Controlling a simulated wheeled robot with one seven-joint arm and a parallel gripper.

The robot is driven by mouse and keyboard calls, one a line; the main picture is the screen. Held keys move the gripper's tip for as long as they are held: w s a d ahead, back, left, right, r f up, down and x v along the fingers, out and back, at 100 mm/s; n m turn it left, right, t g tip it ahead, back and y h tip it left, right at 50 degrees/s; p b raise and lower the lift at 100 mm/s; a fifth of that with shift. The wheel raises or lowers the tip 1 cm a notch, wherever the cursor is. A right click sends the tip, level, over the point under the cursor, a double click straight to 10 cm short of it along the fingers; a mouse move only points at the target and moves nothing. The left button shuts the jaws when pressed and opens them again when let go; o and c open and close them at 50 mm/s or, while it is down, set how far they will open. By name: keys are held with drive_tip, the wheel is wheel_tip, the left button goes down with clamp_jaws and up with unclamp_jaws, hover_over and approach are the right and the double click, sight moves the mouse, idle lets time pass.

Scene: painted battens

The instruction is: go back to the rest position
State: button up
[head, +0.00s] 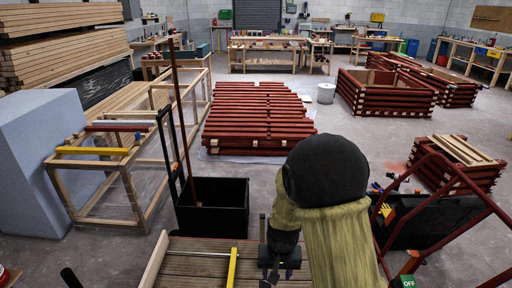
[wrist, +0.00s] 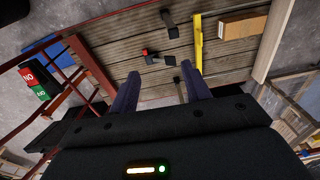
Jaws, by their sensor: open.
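My gripper (wrist: 160,72) shows in the wrist view with its two dark fingers spread apart. Nothing is held between them. Beyond the fingertips lies a slatted wooden deck (wrist: 120,48), with a yellow strip (wrist: 197,42) lying across it. Small dark pieces, one with a red spot, lie or stick out near the fingertips; I cannot tell what they are. In the head view my arm reaches over the right part of the slatted deck (head: 195,263) and hides much of it. The fingertips are not clear there. The yellow strip (head: 232,268) lies left of my arm.
A black bin (head: 222,205) with a long pole stands behind the deck. A dark red rail frame (head: 455,165) stands close on the right. A wooden frame with painted battens (head: 92,151) is at left. Stacked red battens (head: 255,115) lie beyond. Grey floor (head: 345,125) is open between stacks.

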drive_tip(key=s+d+r+t, duration=0.2)
drive_tip(key=s+d+r, duration=0.7)
drive_tip(key=s+r, duration=0.1)
drive_tip(key=w+p+v, duration=0.2)
drive_tip(key=p+v, duration=1)
drive_tip(key=shift+r, duration=0.4)
drive_tip(key=shift+w, duration=0.2)
